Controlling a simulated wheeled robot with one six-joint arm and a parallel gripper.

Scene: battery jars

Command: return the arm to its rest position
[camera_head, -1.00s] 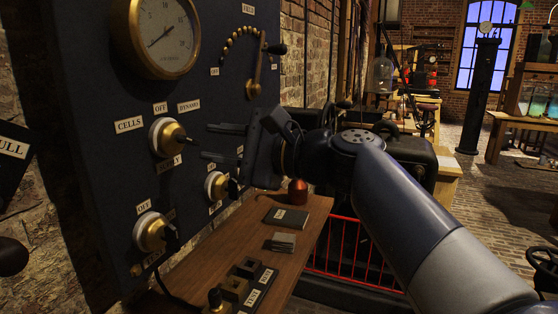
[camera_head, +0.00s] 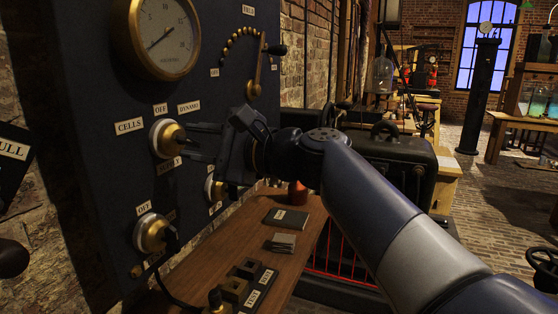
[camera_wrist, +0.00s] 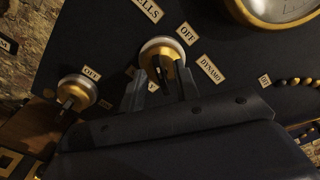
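My gripper (camera_head: 188,141) is at the dark switch panel (camera_head: 112,70), its two fingers apart and pointing left at the upper brass selector knob (camera_head: 167,138) labelled CELLS, OFF and DYNAMO. In the wrist view, the gripper (camera_wrist: 160,76) shows its fingers on either side of the tip of that knob (camera_wrist: 162,50). I cannot tell whether they touch it. Nothing is seen held. A second brass knob (camera_head: 211,187) is partly hidden below the gripper. My arm reaches in from the lower right, bent at the wrist.
Another brass knob (camera_head: 152,233) is lower left. A black case (camera_head: 395,165) stands behind my arm. Open floor lies to the right.

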